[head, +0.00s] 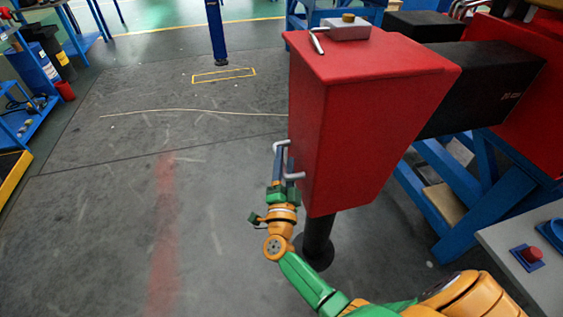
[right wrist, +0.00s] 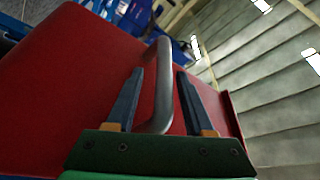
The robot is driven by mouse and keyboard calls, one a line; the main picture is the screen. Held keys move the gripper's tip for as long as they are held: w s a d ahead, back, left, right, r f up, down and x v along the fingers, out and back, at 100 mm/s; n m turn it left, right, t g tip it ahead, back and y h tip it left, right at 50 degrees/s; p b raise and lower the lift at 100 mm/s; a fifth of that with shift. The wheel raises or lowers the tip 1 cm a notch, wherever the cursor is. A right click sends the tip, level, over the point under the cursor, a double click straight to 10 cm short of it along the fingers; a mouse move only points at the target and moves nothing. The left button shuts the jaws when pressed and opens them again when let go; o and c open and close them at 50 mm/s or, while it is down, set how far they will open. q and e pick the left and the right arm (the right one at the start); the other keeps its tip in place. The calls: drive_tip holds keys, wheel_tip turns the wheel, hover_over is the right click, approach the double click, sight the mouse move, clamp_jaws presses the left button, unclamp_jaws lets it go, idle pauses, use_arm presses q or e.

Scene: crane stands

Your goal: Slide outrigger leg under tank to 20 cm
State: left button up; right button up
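A big red box (head: 345,125), seemingly the outer end of the outrigger leg, sits on a black beam (head: 490,80) that comes from the right. A black foot (head: 318,240) stands on the floor under it. A grey bar handle (right wrist: 164,90) is fixed to the red face, which also shows in the right wrist view (right wrist: 60,85). My right gripper (head: 281,168) is at this handle. Its two fingers stand on either side of the bar, with a visible gap on each side. My left gripper is out of view. I cannot tell which part is the tank.
Blue trestles (head: 480,205) carry the red machine at the right. A grey console with a red button (head: 532,255) is at the lower right. A blue post (head: 216,35) stands by a yellow floor rectangle (head: 223,75). The floor left of the box is clear.

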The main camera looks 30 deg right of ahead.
sight(284, 178)
drive_tip(key=shift+s+a+f, duration=0.1)
drive_tip(key=shift+a+f, duration=0.1)
drive_tip(key=shift+a, duration=0.05)
drive_tip(key=v, duration=0.6)
drive_tip(key=shift+s+a+b, duration=0.1)
drive_tip(key=shift+s+b, duration=0.2)
drive_tip(key=shift+s, duration=0.1)
